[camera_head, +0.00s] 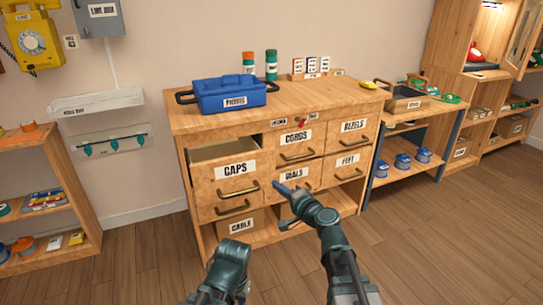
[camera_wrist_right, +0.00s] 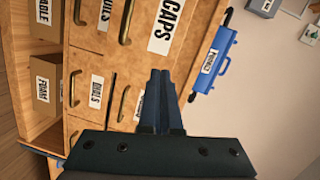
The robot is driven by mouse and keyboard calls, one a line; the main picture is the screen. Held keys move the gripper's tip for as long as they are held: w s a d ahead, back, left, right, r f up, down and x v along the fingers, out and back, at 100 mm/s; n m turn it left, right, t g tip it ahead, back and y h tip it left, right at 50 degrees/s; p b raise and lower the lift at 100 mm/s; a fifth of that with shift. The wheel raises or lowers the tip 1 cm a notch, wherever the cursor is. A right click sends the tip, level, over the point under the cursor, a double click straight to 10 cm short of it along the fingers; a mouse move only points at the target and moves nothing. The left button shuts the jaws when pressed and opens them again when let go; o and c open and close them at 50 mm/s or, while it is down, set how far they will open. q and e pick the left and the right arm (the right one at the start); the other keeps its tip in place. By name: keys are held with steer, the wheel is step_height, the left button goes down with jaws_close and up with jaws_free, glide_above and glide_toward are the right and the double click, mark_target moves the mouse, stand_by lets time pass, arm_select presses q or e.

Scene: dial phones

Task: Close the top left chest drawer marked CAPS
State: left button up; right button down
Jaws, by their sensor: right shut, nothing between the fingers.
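The CAPS drawer (camera_head: 207,172), top left in the wooden chest (camera_head: 180,122), is pulled out, with its open top showing. Its white CAPS label (camera_head: 237,170) and brass handle (camera_head: 240,191) face me. The label also shows sideways at the top of the right wrist view (camera_wrist_right: 165,25). My right gripper (camera_head: 277,186) is shut and empty, just right of the CAPS drawer front, before the DIALS drawer (camera_head: 291,175). Its closed fingers point at the chest in the right wrist view (camera_wrist_right: 160,74). My left gripper (camera_head: 231,265) is low in front of the chest; its fingers cannot be made out.
A blue toolbox (camera_head: 230,95) and two bottles stand on the chest top. The CORDS (camera_head: 297,137), BEZELS (camera_head: 353,125) and FEET (camera_head: 348,160) drawers look shut. A CABLE box (camera_head: 241,226) sits on the shelf below. Shelving stands left and right, with open floor in front.

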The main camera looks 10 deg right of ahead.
mark_target(268, 151)
steer(key=w+d+r+m+t+h, duration=0.2)
steer(key=d+r+m, duration=0.1)
steer(key=d+m, duration=0.1)
steer(key=x, duration=1.4)
steer(key=shift+a, duration=0.15)
steer(key=x, duration=0.9)
steer(key=shift+w, duration=0.25)
steer(key=shift+s+r, duration=0.1)
steer(key=shift+s, duration=0.05)
